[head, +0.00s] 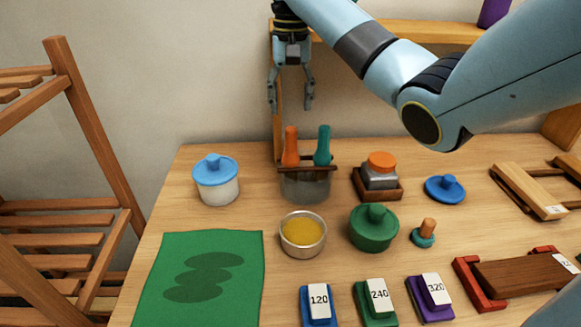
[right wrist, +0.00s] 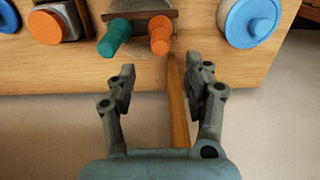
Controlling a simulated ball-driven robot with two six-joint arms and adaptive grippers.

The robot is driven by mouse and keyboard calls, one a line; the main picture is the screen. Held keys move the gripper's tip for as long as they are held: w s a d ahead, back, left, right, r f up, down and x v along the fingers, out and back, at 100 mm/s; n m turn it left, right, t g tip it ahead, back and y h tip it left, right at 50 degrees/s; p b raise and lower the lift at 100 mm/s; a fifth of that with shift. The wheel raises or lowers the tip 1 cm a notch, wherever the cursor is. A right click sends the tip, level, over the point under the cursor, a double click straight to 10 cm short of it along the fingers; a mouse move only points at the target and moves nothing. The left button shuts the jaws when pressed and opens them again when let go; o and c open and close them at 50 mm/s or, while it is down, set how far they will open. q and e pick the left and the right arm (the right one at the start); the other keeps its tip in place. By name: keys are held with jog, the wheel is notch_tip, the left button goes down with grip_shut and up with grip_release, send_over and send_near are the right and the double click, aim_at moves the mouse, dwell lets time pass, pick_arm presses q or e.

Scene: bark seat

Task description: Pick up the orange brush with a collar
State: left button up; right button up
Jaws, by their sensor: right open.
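The orange brush (head: 291,146) stands upright with its handle up in a clear jar (head: 305,188) at the back of the table. A teal brush (head: 323,146) stands to its right in the same jar. A brown slotted piece lies across the jar's top around both handles; the brush heads and any collar cannot be made out. My right gripper (head: 291,92) is open and empty, above the orange handle and apart from it. In the right wrist view, the orange brush (right wrist: 160,36) lies beyond the open fingers (right wrist: 166,82), with the teal brush (right wrist: 114,38) to its left. My left gripper is not seen.
A blue-lidded pot (head: 216,182) stands left of the jar. An orange-capped bottle (head: 381,172) in a wooden holder stands to its right. A tin of yellow stuff (head: 303,235) and a green lidded pot (head: 373,228) stand in front. A wooden shelf (head: 430,32) is behind.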

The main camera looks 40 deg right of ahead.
aim_at(291, 149)
notch_tip(291, 149, down, 2)
jog(key=shift+f+b, duration=0.1)
jog(key=shift+b, duration=0.4)
notch_tip(291, 149, down, 10)
jog(key=shift+a+f+p, duration=0.1)
jog(key=shift+p, duration=0.3)
jog(key=shift+s, duration=0.15)
grip_shut()
